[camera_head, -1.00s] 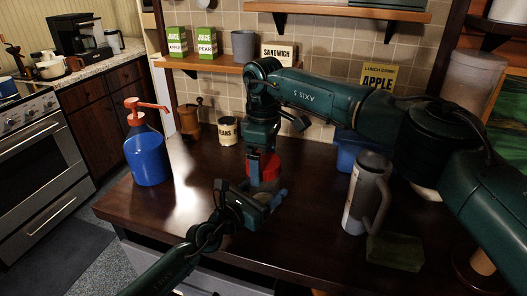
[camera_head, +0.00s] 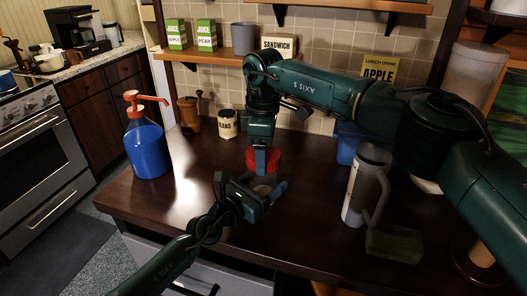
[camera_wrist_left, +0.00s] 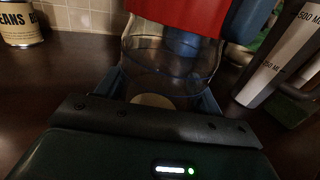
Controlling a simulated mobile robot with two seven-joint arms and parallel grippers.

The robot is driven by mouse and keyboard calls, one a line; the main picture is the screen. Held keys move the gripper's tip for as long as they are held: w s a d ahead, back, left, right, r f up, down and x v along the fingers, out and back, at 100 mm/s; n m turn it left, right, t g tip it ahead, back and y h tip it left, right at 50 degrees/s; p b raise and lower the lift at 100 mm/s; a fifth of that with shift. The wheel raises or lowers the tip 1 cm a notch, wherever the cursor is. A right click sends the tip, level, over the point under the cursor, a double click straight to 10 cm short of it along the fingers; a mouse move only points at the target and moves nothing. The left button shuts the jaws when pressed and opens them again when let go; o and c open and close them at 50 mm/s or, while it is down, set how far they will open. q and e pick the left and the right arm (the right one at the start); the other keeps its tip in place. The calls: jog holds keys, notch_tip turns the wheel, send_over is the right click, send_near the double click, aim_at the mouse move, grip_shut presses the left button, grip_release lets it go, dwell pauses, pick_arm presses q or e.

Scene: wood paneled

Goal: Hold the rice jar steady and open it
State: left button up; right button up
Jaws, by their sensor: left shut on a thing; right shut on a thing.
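The rice jar is a clear glass jar (camera_wrist_left: 150,60) with a red lid (camera_head: 278,158); the lid also shows in the left wrist view (camera_wrist_left: 180,14). My left gripper (camera_head: 264,192) is shut around the jar's lower body, with a finger on each side of the glass. The jar stands upright and is mostly hidden by this gripper in the head view. My right gripper (camera_head: 262,160) comes down from above and is shut on the red lid. The lid is over the jar's mouth; I cannot tell whether a gap lies between lid and glass.
A grey measuring jug (camera_head: 364,190) and a green block (camera_head: 394,243) stand to the right. A blue pump bottle (camera_head: 147,150) is at the left. A beans can (camera_head: 228,125) and a wooden grinder (camera_head: 188,115) stand at the back.

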jog(key=n, duration=0.8)
jog(key=shift+n, duration=0.4)
jog(key=n, duration=1)
jog(key=shift+r, duration=0.1)
jog(key=n, duration=0.4)
jog(key=shift+n, duration=0.3)
jog(key=n, duration=1.2)
jog(key=shift+n, duration=0.3)
jog(key=n, duration=1)
jog(key=shift+n, duration=0.3)
jog(key=n, duration=0.5)
jog(key=shift+r, duration=0.1)
jog(key=shift+r, duration=0.15)
